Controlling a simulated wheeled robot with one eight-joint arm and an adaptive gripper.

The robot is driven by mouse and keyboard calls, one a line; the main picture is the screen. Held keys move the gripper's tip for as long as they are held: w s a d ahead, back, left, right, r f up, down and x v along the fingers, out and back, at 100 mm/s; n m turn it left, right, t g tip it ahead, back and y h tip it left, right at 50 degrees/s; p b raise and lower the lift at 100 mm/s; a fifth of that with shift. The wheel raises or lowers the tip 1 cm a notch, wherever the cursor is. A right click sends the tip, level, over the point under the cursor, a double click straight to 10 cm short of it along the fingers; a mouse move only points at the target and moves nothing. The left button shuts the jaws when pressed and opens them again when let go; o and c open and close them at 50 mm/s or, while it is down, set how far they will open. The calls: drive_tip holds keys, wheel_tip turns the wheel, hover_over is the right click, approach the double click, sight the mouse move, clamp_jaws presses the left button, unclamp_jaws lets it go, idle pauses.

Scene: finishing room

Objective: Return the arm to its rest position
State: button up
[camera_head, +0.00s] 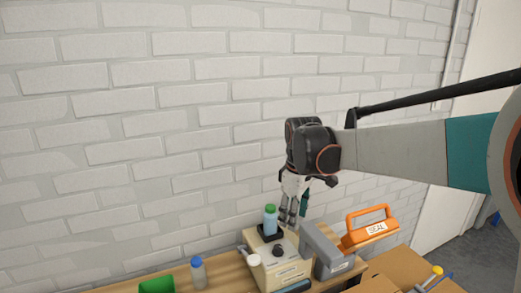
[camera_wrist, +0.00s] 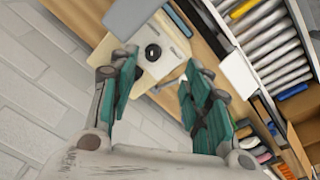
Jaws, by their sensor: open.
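My gripper (camera_head: 289,218) hangs fingers down at the end of my outstretched arm, above the bench and close to the brick wall. In the head view it appears just right of a bottle with a green cap (camera_head: 270,220), which stands on a dark pad on a beige machine (camera_head: 282,272). In the wrist view my gripper (camera_wrist: 160,78) has its teal-padded fingers spread apart with nothing held between them. The beige machine with its black knob (camera_wrist: 153,51) shows beyond the fingertips. I cannot tell the exact gap between the fingers and the bottle.
A grey device (camera_head: 328,252) and an orange sealer marked SEAL (camera_head: 372,230) stand right of the machine. A blue-capped bottle (camera_head: 198,273) and a green bin (camera_head: 157,286) are to the left. The wrist view shows a rack of silvery tubes (camera_wrist: 270,40). The wall above is bare.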

drive_tip(key=s+d+r+m+t+b, duration=0.1)
drive_tip(key=s+d+m+t, duration=0.15)
drive_tip(key=s, duration=0.45)
drive_tip(key=s+d+r+m+t+b, duration=0.1)
drive_tip(key=s+d+m, duration=0.25)
drive_tip(key=s, duration=0.25)
drive_tip(key=s+d+f+m+t, duration=0.1)
drive_tip(key=s+d+f+m, duration=0.1)
drive_tip(key=s, duration=0.4)
drive_tip(key=s+d+f+m+t+b, duration=0.1)
drive_tip(key=s+d+f+m, duration=0.1)
drive_tip(key=s, duration=0.4)
wheel_tip(320, 180, down, 2)
drive_tip(key=shift+s+f+m, duration=0.1)
drive_tip(key=shift+s+m, duration=0.05)
drive_tip(key=shift+m, duration=0.45)
